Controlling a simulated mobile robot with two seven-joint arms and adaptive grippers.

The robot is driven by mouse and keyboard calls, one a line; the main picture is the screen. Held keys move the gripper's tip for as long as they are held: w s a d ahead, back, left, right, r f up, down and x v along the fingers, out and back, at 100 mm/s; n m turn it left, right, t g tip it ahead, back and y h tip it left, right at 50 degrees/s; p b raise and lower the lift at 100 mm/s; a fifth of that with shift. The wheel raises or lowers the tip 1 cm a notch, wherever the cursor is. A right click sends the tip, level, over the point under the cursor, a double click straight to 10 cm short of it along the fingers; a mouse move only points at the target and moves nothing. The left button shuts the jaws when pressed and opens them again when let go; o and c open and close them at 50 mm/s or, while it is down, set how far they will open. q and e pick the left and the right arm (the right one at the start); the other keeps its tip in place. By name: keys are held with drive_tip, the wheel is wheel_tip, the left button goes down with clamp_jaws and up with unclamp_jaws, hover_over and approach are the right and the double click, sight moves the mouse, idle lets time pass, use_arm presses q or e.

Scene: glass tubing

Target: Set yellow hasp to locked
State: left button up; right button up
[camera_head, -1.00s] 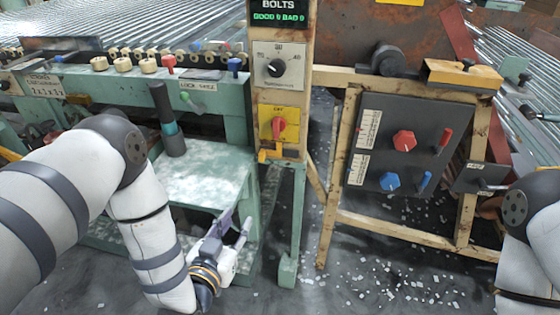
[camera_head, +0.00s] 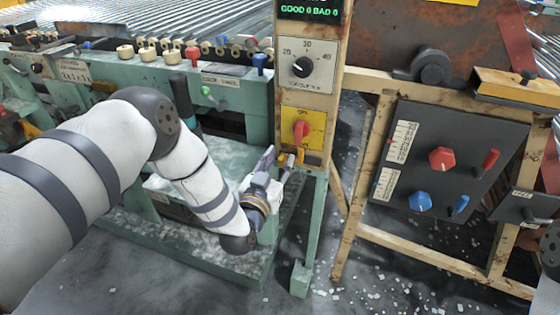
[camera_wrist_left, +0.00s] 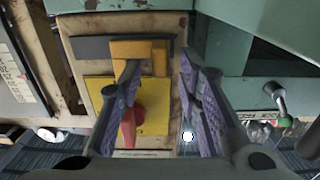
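The yellow hasp (camera_wrist_left: 152,52) is at the top of the left wrist view, against the edge of the yellow plate (camera_wrist_left: 98,90) with the red rotary switch (camera_wrist_left: 133,122). In the head view the hasp (camera_head: 283,160) is just below that plate (camera_head: 314,122), partly hidden by my left gripper (camera_head: 279,163). My left gripper (camera_wrist_left: 158,72) is open, its two fingers apart. One finger overlaps the hasp and the other is beside the post; I cannot tell whether either touches. My right gripper is out of view.
The beige post carries a dial (camera_head: 303,67) above the yellow plate. A green machine frame (camera_head: 235,98) with several knobs stands left. A dark panel (camera_head: 450,160) with red and blue controls stands right. Below is floor with scattered glass bits.

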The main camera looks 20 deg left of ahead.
sight(297, 152)
use_arm(q)
drive_tip(key=shift+w, duration=0.25)
clamp_jaws()
drive_tip(key=shift+s+d, duration=0.15)
drive_tip(key=shift+d, duration=1.3)
unclamp_jaws()
drive_tip(key=shift+d, duration=0.1)
